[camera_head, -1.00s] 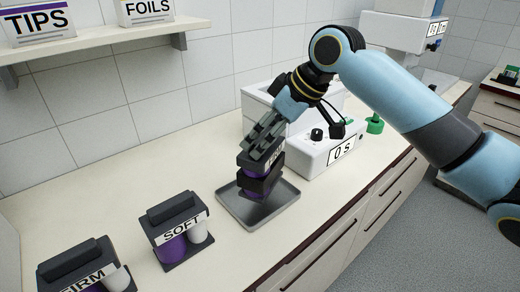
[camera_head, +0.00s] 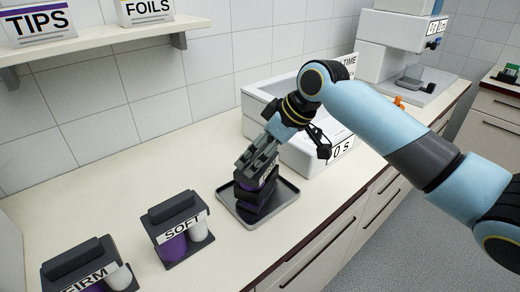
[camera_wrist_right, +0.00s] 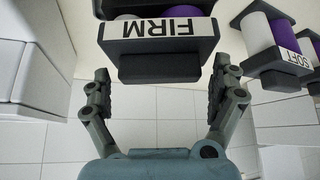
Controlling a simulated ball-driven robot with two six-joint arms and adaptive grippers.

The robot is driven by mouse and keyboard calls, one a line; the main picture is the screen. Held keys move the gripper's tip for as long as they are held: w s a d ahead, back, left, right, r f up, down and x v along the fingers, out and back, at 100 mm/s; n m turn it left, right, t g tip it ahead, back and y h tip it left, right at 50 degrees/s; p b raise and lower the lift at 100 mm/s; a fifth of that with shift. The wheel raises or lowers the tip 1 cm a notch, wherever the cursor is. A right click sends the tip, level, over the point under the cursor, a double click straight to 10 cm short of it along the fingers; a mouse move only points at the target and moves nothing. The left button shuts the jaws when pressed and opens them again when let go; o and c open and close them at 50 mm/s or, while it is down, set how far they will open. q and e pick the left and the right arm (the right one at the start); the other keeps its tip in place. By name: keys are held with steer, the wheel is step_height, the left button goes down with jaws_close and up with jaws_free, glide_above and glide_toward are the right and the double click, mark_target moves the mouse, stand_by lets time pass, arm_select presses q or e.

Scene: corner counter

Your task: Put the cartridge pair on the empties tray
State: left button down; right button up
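A cartridge pair (camera_head: 256,196) in a dark holder stands on or just over the grey metal tray (camera_head: 284,196); I cannot tell if it touches. In the wrist view the nearest holder (camera_wrist_right: 160,40) reads FIRM, with white and purple cartridges and a dark top bar. My right gripper (camera_head: 256,164) reaches down over the pair. In the wrist view its fingers (camera_wrist_right: 160,85) are spread on both sides of the bar, with a gap at each side. The left gripper is in neither view.
A SOFT holder (camera_head: 177,230) and a FIRM holder (camera_head: 88,270) stand at the left of the counter. A white machine reading 0 s (camera_head: 312,150) stands behind the tray. A shelf (camera_head: 120,40) carries TIPS and FOILS boxes.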

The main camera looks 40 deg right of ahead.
steer(key=shift+v, duration=6.15)
